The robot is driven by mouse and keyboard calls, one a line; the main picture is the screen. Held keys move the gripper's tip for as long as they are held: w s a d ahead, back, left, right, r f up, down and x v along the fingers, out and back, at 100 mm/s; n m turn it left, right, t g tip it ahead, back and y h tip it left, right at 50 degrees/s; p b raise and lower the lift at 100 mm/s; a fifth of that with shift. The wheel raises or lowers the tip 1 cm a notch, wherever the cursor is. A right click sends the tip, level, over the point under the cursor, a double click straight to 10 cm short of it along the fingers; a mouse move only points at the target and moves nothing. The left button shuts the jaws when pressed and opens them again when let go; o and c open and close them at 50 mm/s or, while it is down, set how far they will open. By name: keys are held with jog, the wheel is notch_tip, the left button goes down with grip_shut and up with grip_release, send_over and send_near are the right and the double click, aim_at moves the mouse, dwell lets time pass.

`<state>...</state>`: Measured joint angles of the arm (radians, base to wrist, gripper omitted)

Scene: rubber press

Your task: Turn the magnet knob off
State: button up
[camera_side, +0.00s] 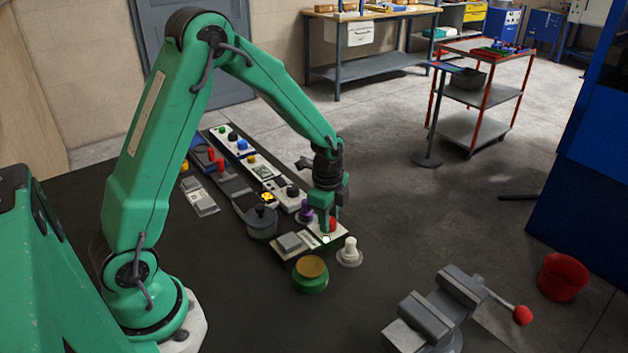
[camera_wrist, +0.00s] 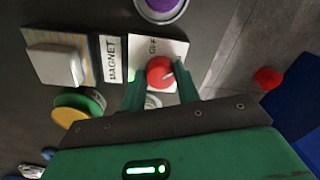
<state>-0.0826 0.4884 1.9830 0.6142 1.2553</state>
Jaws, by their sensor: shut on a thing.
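The red magnet knob (camera_wrist: 157,68) sits on a white plate (camera_wrist: 143,46) with small lettering that seems to read OFF, beside a label reading MAGNET (camera_wrist: 111,62). A pale pointer mark on the knob points up and to the right in the wrist view. My gripper (camera_wrist: 161,84) has its two green fingers on either side of the knob and is shut on it. In the side view my gripper (camera_side: 327,222) reaches down onto the panel, and the red knob (camera_side: 333,224) shows partly beside a finger.
A grey block (camera_wrist: 55,65) on a striped plate, a green and yellow round button (camera_side: 310,276), a white knob (camera_side: 349,249) and a purple knob (camera_side: 306,209) stand close by. A grey vise (camera_side: 440,305) with a red-ended handle stands at the front right.

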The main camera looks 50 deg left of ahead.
jog(key=n, duration=0.4)
jog(key=shift+d, duration=0.15)
jog(key=n, duration=0.7)
jog(key=shift+d+n, duration=0.1)
jog(key=shift+n, duration=0.2)
jog(key=shift+n+g, duration=0.4)
jog(key=shift+n, duration=1.6)
jog(key=o, duration=0.9)
jog(key=shift+o, duration=0.3)
jog(key=shift+r, duration=0.15)
